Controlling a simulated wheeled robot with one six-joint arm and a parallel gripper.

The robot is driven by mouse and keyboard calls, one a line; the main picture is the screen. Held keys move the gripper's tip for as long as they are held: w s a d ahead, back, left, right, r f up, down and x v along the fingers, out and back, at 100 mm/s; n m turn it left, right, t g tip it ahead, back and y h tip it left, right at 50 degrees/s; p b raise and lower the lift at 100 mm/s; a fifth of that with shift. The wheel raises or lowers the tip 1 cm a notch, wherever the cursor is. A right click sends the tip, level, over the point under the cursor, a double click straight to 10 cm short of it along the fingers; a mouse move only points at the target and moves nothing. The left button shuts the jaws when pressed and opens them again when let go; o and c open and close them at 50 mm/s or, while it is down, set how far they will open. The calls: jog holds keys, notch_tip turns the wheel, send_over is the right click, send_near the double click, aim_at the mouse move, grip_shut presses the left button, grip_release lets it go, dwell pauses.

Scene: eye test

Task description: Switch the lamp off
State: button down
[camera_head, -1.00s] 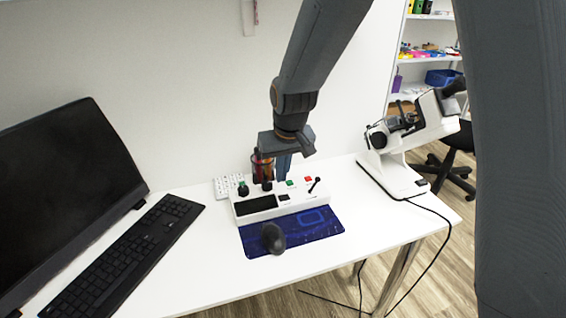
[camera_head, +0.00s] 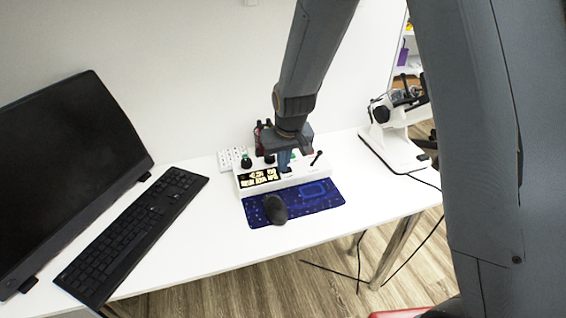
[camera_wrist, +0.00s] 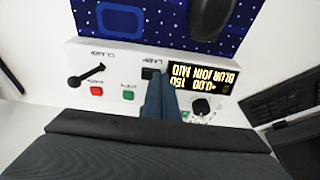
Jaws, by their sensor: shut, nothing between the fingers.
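The white control box (camera_head: 310,179) stands on the desk behind the mouse pad. In the wrist view the box (camera_wrist: 112,62) appears upside down. Its small black switch (camera_wrist: 149,73), with a label that reads LAMP, lies at my fingertips. My gripper (camera_wrist: 156,80) is shut and empty, its tips right at the switch and partly covering it; I cannot tell whether they touch it. In the head view my gripper (camera_head: 285,170) points down onto the box. The display (camera_wrist: 207,80) beside the switch is lit with yellowish text. The switch's position is unclear.
A lever (camera_wrist: 88,76), a red button (camera_wrist: 96,91), a green button (camera_wrist: 128,95) and a black knob (camera_wrist: 201,105) sit close to my fingers. A mouse (camera_head: 275,209) lies on the blue pad (camera_head: 318,195). A keyboard (camera_head: 135,235) and monitor (camera_head: 65,165) stand left; a white instrument (camera_head: 392,148) stands right.

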jog(key=shift+d+f, duration=0.1)
dwell(0.3)
jog(key=shift+w+d+r, duration=0.2)
jog(key=shift+d, duration=0.45)
jog(key=shift+r, duration=0.1)
notch_tip(320, 180, up, 5)
jog(key=p, duration=0.3)
jog(key=b+v, duration=0.1)
jog(key=v, duration=0.7)
jog(key=shift+s+d+r, duration=0.15)
jog(key=shift+s+r, duration=0.05)
jog(key=shift+r, duration=0.15)
